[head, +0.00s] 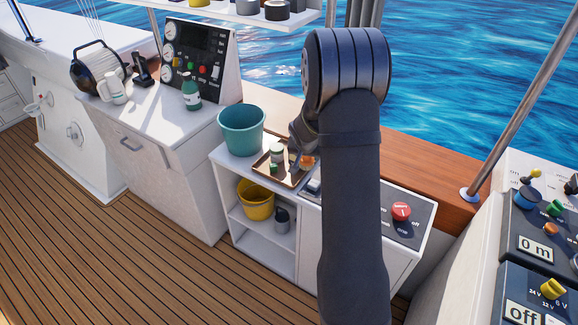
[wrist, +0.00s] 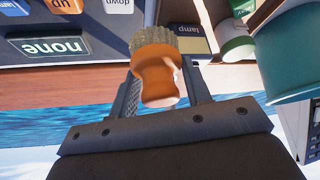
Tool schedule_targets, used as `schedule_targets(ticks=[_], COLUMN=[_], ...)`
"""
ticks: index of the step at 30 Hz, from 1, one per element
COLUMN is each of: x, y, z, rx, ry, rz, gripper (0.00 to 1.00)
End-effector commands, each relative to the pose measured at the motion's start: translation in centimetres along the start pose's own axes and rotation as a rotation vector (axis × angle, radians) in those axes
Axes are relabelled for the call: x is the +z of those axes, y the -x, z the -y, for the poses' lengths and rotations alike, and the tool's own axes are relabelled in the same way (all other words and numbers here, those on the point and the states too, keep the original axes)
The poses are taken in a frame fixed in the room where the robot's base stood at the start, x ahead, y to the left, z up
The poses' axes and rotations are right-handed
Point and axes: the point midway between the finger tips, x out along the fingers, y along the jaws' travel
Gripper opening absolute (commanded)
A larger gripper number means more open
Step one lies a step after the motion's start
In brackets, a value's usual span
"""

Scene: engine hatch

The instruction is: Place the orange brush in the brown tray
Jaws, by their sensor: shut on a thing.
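The orange brush (wrist: 155,75) has pale bristles and an orange handle. My gripper (wrist: 160,88) is shut on its handle, with a finger on either side. In the head view the brush (head: 307,161) shows as a small orange patch below my gripper (head: 301,155), at the right end of the brown tray (head: 262,174). My arm hides part of the tray's right side. I cannot tell whether the brush touches the tray.
A teal bucket (head: 242,131) stands just left of the tray. A control panel with a red button (head: 401,211) is to the right. A yellow bucket (head: 256,200) and a grey container (head: 282,220) are on the shelves below. A lamp-labelled box (wrist: 190,38) is close to the brush.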

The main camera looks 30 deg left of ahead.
Motion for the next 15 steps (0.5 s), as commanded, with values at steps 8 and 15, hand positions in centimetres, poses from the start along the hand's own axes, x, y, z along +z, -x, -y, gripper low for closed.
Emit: schedule_targets(ticks=[8,15], x=[0.5,1.2], y=[-3.5,-5.0], z=[5.4,6.3], rx=[0.000,0.002], ry=[0.002,0.000], rz=[0.001,0.002], gripper=[0.20,0.20])
